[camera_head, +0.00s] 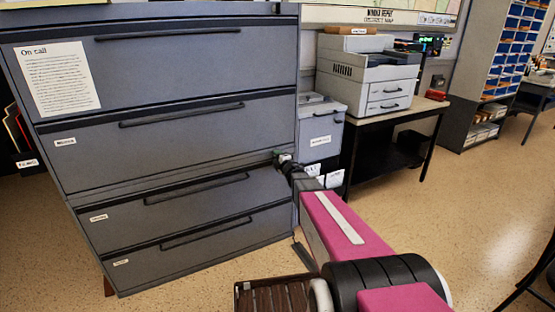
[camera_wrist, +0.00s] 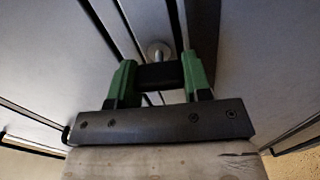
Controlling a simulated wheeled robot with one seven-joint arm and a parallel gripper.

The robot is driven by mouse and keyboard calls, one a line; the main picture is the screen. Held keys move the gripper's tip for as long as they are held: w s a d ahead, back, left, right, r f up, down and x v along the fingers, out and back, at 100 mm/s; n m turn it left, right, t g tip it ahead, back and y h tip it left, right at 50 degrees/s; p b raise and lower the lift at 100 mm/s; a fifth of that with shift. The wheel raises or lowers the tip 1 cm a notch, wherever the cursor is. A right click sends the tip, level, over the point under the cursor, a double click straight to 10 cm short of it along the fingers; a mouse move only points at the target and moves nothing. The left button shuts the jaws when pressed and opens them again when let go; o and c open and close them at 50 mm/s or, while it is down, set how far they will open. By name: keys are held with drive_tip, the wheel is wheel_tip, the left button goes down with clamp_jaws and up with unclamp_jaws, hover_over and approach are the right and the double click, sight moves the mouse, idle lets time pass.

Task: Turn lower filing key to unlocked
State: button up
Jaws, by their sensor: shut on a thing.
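The grey filing cabinet (camera_head: 200,143) stands at left in the head view, with several wide drawers and dark bar handles. My gripper (camera_head: 283,159) is at its right front edge, near the seam between the upper and lower drawer pairs. In the wrist view my gripper (camera_wrist: 159,74) has green fingers shut on a dark key (camera_wrist: 159,76), which lies crosswise between them. A round silver lock (camera_wrist: 158,50) shows just beyond the key. In the head view the key and lock are hidden by my gripper. I cannot read the key's locked or unlocked position.
A small grey cabinet (camera_head: 321,130) stands right of the filing cabinet. A printer (camera_head: 366,75) sits on a table (camera_head: 425,106) further right. A paper notice (camera_head: 57,78) is on the top drawer. Speckled floor (camera_head: 440,215) is open at right.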

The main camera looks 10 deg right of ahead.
drive_tip(key=shift+n, duration=0.6)
drive_tip(key=o, duration=0.9)
drive_tip(key=v, duration=1.1)
